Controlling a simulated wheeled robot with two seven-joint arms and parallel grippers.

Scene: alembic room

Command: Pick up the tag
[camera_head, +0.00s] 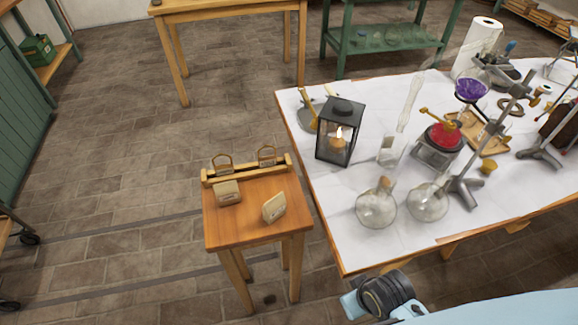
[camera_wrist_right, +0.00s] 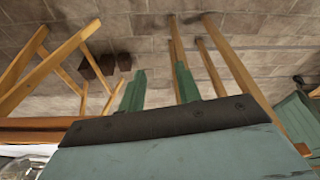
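Two small beige tag-like pieces are on the small wooden stand in the head view. One tag (camera_head: 227,192) is at the left near the back rail. The other tag (camera_head: 274,207) is nearer the front right and looks tilted. Both have small dark markings that I cannot read. My right gripper (camera_wrist_right: 159,80) shows in the right wrist view with its two greenish fingers apart and nothing between them. No tag can be made out in that view. My left gripper is not in view.
The small stand (camera_head: 225,236) has a back rail with two loops. The large table (camera_head: 312,201), right of it, holds a black lantern (camera_head: 341,131), round flasks (camera_head: 376,207) and other glassware. Floor is clear left of the stand. Wooden legs (camera_wrist_right: 235,70) show in the wrist view.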

